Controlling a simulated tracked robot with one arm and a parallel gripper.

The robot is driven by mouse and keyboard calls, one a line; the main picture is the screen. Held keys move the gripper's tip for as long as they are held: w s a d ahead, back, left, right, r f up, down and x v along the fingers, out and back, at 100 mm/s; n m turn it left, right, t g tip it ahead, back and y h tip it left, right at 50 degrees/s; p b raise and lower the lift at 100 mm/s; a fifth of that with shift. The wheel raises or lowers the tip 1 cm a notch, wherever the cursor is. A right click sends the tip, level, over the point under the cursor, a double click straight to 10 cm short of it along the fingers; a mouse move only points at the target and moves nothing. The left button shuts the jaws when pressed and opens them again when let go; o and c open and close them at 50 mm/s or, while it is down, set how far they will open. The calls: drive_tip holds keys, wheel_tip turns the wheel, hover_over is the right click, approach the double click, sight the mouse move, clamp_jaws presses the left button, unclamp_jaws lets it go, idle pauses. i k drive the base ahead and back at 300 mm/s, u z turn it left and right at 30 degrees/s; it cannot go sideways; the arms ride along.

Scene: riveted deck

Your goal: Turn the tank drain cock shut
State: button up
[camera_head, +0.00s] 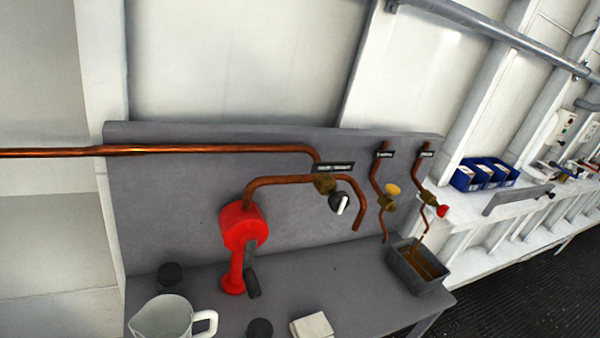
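Three cocks sit on copper pipes along a grey bench back panel. The right one has a red knob (442,211). A thin brown stream runs from its pipe end into a grey metal tray (402,270), which holds brown liquid. The middle cock has a yellow knob (393,190). The left one has a black handle with a white mark (340,203). Each has a small black label above it, too small to read surely; which is the tank drain cock I cannot tell from the lettering. My gripper is not in view.
A red hand pump (240,228) with a dark lever stands on the bench. Blue bins (484,174) sit on a shelf at right. Dark ribbed floor (530,290) is clear.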

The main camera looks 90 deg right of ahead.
sight(444, 210)
drive_tip(key=z, duration=2.95)
drive_tip(key=k, duration=0.8)
drive_tip(key=i, duration=0.8)
drive_tip(key=u, duration=0.05)
